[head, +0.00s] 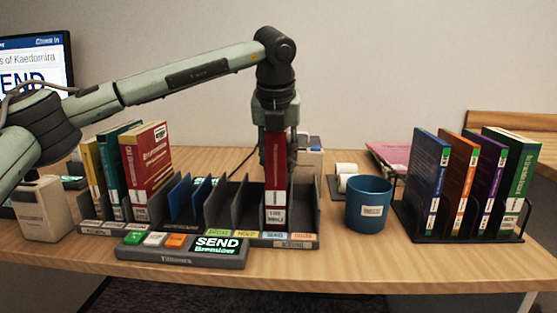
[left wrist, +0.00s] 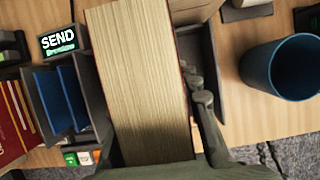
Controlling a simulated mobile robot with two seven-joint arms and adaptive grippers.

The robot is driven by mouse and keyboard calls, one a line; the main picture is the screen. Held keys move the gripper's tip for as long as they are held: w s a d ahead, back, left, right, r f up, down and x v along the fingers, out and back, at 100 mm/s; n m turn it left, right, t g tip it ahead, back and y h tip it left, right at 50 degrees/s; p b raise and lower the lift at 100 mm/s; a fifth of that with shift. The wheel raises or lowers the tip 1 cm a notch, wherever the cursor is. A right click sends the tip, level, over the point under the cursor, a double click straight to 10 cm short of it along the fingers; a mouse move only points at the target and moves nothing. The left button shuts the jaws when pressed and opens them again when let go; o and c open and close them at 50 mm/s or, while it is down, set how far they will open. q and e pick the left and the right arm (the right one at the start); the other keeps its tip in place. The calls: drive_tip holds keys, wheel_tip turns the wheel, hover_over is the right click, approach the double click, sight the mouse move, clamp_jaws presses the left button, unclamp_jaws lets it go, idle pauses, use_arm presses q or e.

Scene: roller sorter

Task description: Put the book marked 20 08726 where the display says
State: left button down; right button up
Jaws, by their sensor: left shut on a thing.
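My left gripper (head: 277,150) points down and is shut on a dark red book (head: 276,175), gripping its upper part. The book is upright, with a white label low on its spine too small to read surely. Its lower end is at the right part of the dark sorter (head: 318,212); I cannot tell whether it touches the bottom. In the left wrist view its page block (left wrist: 140,80) fills the middle and hides the slot below. The small display (head: 216,245) reads SEND with a second word beneath; it also shows in the left wrist view (left wrist: 57,40).
Yellow, teal and red books (head: 148,170) stand at the sorter's left. Blue thin items (head: 180,200) sit in the slots beside empty ones. A blue cup (head: 368,208) stands right of the sorter. A rack (head: 480,236) with several books stands farther right. A monitor (head: 38,65) is at the left.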

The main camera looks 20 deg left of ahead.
use_arm(q)
drive_tip(key=shift+f+b, duration=0.55)
drive_tip(key=shift+b, duration=0.05)
idle(0.3)
drive_tip(key=c, duration=1)
unclamp_jaws()
drive_tip(key=v, duration=1.2)
drive_tip(key=shift+s, duration=0.1)
